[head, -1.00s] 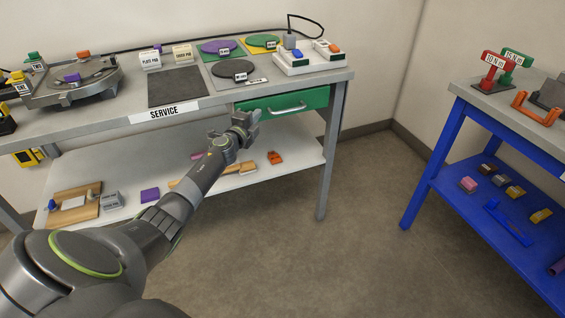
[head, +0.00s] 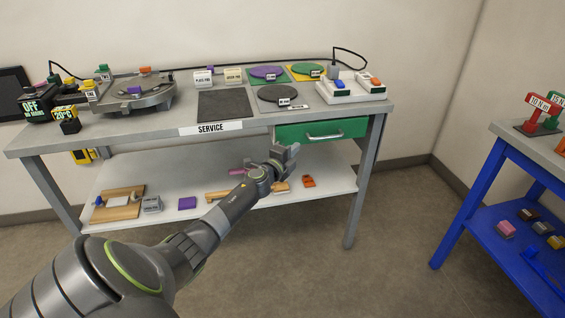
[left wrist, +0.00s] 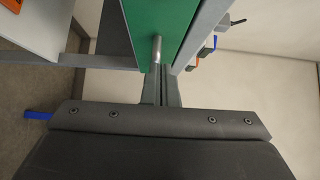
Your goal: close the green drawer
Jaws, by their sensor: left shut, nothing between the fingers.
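The green drawer (head: 345,128) is under the right end of the service bench top, with a silver bar handle (head: 325,137) on its front. I cannot tell exactly how far it stands out from the bench. My left gripper (head: 287,152) is shut and empty, just below and in front of the drawer's left end in the head view. In the left wrist view, the fingers (left wrist: 161,88) point toward the green drawer front (left wrist: 158,18). The silver handle (left wrist: 156,50) shows just beyond their tips; contact is unclear. My right gripper is in neither view.
The grey bench top (head: 150,127) holds pads, discs and a switch box (head: 343,88). A lower shelf (head: 335,182) carries several small items beneath my arm. A blue table (head: 485,215) stands at the right, with open floor (head: 395,240) between.

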